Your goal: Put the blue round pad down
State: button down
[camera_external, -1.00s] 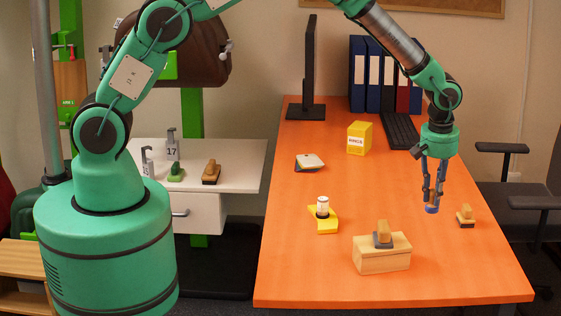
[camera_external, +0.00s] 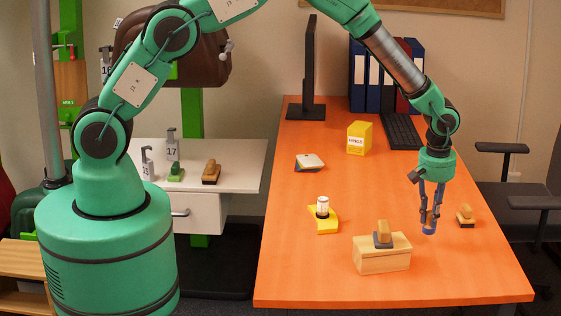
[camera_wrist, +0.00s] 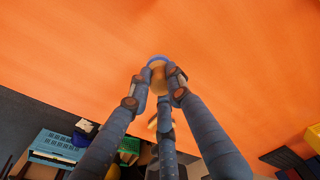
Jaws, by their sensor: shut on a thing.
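My gripper (camera_external: 430,217) points down over the right part of the orange table (camera_external: 290,260). Its fingers are shut on the blue round pad (camera_external: 429,231), which has a wooden handle between the fingertips. The blue pad is the lowest part, just above or on the tabletop; I cannot tell if it touches. In the wrist view the pad's blue rim (camera_wrist: 157,59) shows beyond the fingertips, with the handle (camera_wrist: 158,79) between them and partly hidden.
A wooden block (camera_external: 382,261) carrying a wood-handled pad (camera_external: 383,236) stands left in front of my gripper. A small wood-handled pad (camera_external: 466,217) stands close on the right. A yellow piece (camera_external: 322,225) with a white jar lies further left. Bare table lies between them.

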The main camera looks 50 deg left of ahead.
aim_at(429, 227)
dwell(0.3)
jog(key=shift+f+b, duration=0.3)
jog(key=shift+f, duration=1.5)
jog(key=shift+f, duration=0.2)
jog(key=c, duration=1.6)
grip_release()
jog(key=shift+r, duration=0.15)
jog(key=r, duration=0.4)
jog(key=r+p, duration=0.1)
jog(key=r, duration=0.3)
jog(key=s+r+p, duration=0.1)
jog(key=r, duration=0.3)
jog(key=shift+d, duration=0.35)
jog(key=shift+a+r, duration=0.1)
